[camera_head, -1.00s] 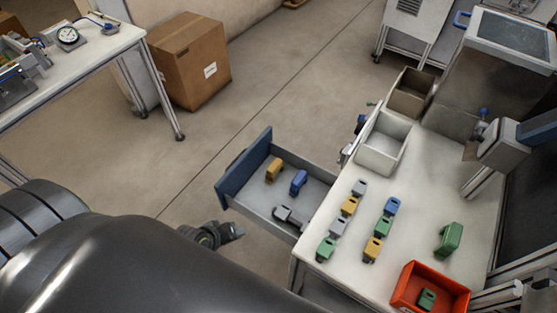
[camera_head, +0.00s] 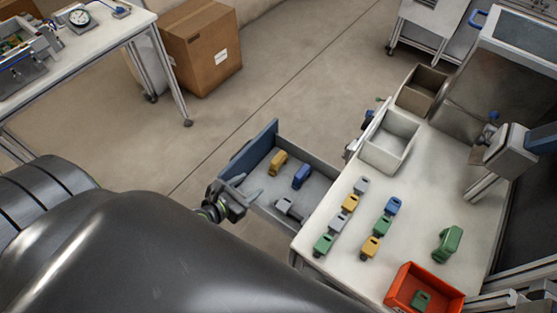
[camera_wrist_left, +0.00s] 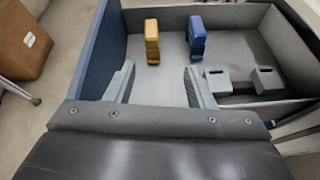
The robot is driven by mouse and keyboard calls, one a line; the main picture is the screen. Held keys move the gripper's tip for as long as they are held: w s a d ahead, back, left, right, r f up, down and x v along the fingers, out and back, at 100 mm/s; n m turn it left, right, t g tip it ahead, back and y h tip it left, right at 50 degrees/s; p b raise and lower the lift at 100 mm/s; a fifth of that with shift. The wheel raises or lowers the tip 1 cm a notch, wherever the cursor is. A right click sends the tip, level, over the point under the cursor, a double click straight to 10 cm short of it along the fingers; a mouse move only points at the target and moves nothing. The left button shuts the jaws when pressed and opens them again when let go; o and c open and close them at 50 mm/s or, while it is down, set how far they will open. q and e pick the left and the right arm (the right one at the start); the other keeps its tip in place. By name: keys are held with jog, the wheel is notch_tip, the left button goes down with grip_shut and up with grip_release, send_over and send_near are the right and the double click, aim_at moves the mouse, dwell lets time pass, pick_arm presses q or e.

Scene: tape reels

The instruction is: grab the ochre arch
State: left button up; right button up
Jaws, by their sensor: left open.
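An ochre arch (camera_head: 278,162) stands in the open drawer (camera_head: 262,215), near its blue front. It also shows in the left wrist view (camera_wrist_left: 152,41), ahead of the fingers. A blue piece (camera_head: 301,175) stands beside it, to its right, and a grey piece (camera_head: 288,208) lies nearer the table. My left gripper (camera_head: 245,189) is at the drawer's near side. In the left wrist view its two fingers (camera_wrist_left: 160,84) are spread wide with nothing between them, and the arch is beyond their tips, apart from them. My right gripper is not in view.
The table (camera_head: 335,265) beside the drawer bears several grey, ochre, green and blue pieces, a red bin (camera_head: 392,298) and a white bin (camera_head: 385,158). The drawer's blue front panel (camera_head: 248,150) stands up as a wall. A cardboard box (camera_head: 200,50) is on the floor behind.

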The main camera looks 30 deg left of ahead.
aim_at(278, 158)
pick_arm(q)
jog(key=w+f, duration=0.1)
jog(key=w, duration=0.2)
jog(key=w+f+n, duration=0.1)
jog(key=w+f, duration=0.1)
jog(key=w, duration=0.2)
jog(key=w+f+n, duration=0.1)
jog(key=w, duration=0.3)
jog(key=shift+w+d+f+y+b, duration=0.25)
jog(key=shift+d+f+y+b, duration=0.05)
jog(key=shift+d+f, duration=0.1)
jog(key=shift+w, duration=0.55)
jog(key=x, duration=0.4)
jog(key=shift+w+r+b, duration=0.15)
jog(key=shift+w+b, duration=0.15)
jog(key=shift+b, duration=0.1)
jog(key=shift+s, duration=0.1)
jog(key=shift+c, duration=1.2)
jog(key=c, duration=0.8)
jog(key=shift+r, duration=0.1)
